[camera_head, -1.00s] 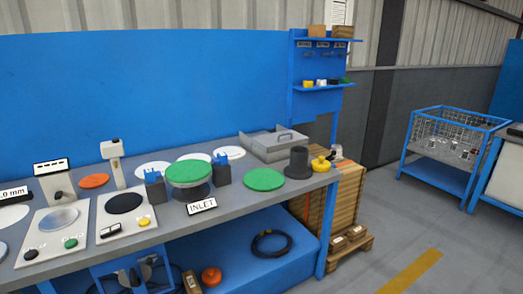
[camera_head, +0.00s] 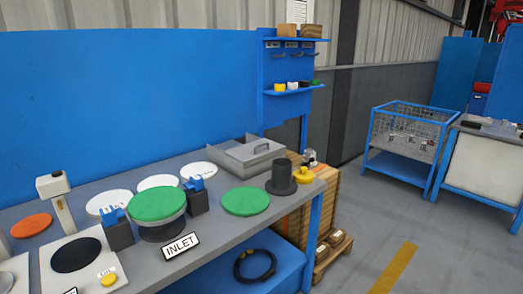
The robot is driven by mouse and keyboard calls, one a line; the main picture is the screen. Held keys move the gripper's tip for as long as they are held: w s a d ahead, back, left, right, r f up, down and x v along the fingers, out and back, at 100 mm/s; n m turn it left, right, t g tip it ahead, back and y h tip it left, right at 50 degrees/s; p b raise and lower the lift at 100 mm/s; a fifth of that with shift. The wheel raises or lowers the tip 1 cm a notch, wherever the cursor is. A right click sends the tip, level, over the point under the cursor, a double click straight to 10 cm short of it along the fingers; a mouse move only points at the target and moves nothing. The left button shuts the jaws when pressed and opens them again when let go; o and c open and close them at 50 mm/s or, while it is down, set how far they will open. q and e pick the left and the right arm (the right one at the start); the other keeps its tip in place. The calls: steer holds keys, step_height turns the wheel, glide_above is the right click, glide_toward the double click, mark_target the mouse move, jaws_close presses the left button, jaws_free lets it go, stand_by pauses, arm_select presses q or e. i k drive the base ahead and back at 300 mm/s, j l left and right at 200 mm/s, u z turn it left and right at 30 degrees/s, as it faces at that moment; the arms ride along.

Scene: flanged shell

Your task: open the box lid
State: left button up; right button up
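A grey metal box (camera_head: 246,157) sits at the back right of the workbench. Its lid (camera_head: 262,150) has a dark handle (camera_head: 262,148) on top and appears to lie flat over the box. Part of the box's raised side shows at its back left. Neither of my grippers is in the head view.
The grey flanged shell (camera_head: 281,177) stands in front of the box, beside a yellow part (camera_head: 303,175). Green discs (camera_head: 245,201) and an INLET sign (camera_head: 181,245) are on the bench (camera_head: 228,230). A wire cage (camera_head: 407,132) stands right, across open floor (camera_head: 360,215).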

mark_target(253, 153)
steer(key=i+j, duration=0.1)
steer(key=j, duration=0.15)
steer(key=i+j, duration=0.15)
steer(key=u, duration=0.4)
steer(key=l+u, duration=0.15)
steer(key=u, duration=0.25)
steer(key=i+l+u, duration=0.1)
steer(key=u, duration=0.3)
steer(key=l+u, duration=0.6)
steer(key=l, duration=0.2)
steer(key=k+l+u, duration=0.2)
steer(key=l, duration=0.25)
steer(key=l+u, duration=0.2)
steer(key=l, duration=0.2)
steer(key=k+l, duration=0.1)
steer(key=l, duration=0.25)
steer(key=k+l+u, duration=0.1)
steer(key=l, duration=0.25)
steer(key=k+l, duration=0.15)
steer(key=l, duration=0.2)
steer(key=k+l+u, duration=0.1)
steer(key=l, duration=0.2)
steer(key=k+l, duration=0.2)
steer(key=l, duration=0.15)
